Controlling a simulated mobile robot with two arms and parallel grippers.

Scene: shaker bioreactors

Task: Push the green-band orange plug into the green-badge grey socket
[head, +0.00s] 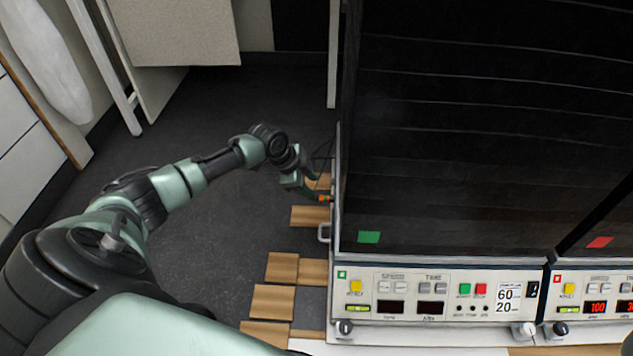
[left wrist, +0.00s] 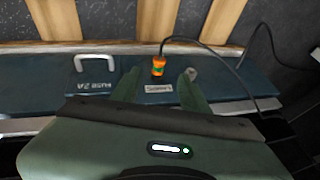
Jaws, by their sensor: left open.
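The orange plug (left wrist: 158,65) with a green band stands at the dark blue side panel (left wrist: 95,98) of a bioreactor. A black cable (left wrist: 215,55) runs from its top to the right. In the head view the plug (head: 325,198) is a small orange spot beside the machine's left wall. My left gripper (left wrist: 162,73) is open, with the plug between its fingers and gaps on both sides. In the head view the left gripper (head: 312,191) is beside that wall. I cannot clearly make out the grey socket or whether the plug touches it.
A metal handle (left wrist: 95,62) and a "FUSE 2A" label are left of the plug. A small white label (left wrist: 158,89) is below it. The bioreactor's front panel (head: 440,285) carries a green badge (head: 342,274). Wooden slats (head: 283,267) lie on the dark floor; floor at left is clear.

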